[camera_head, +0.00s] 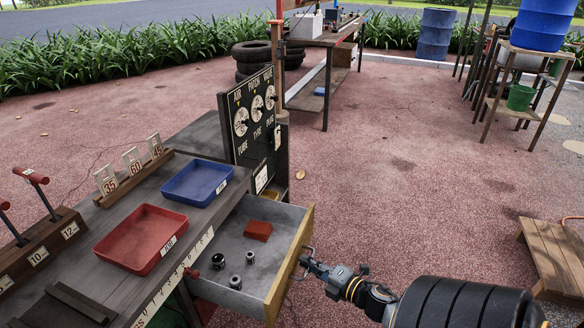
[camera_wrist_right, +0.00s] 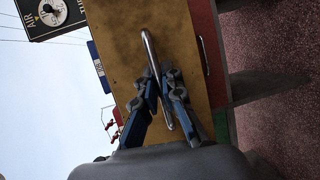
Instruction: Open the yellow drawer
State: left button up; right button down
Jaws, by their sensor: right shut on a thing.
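The yellow drawer's front panel (camera_head: 291,262) stands out from the cart's bench, and the drawer is pulled open so its grey inside shows. In the right wrist view, the yellow front (camera_wrist_right: 115,55) fills the middle, with a metal bar handle (camera_wrist_right: 149,48) on it. My right gripper (camera_head: 306,263) is at the outer side of the front. In the wrist view, the right gripper's fingers (camera_wrist_right: 161,86) are shut around the handle. My left gripper is not in view.
The drawer holds a red block (camera_head: 258,230) and three small dark metal parts. A red tray (camera_head: 128,262) and a blue tray (camera_head: 172,196) sit on the bench. A gauge board (camera_head: 250,160) stands behind the drawer. A wooden step (camera_head: 556,258) is at the right; open paving lies between.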

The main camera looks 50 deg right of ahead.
jog(key=shift+s+d, duration=0.3)
jog(key=shift+s, duration=0.45)
jog(key=c, duration=1.7)
grip_release()
jog(key=s, duration=0.4)
jog(key=s+r, duration=0.1)
jog(key=s, duration=0.3)
jog(key=s+r, duration=0.1)
jog(key=s, duration=0.2)
jog(key=shift+s, duration=0.4)
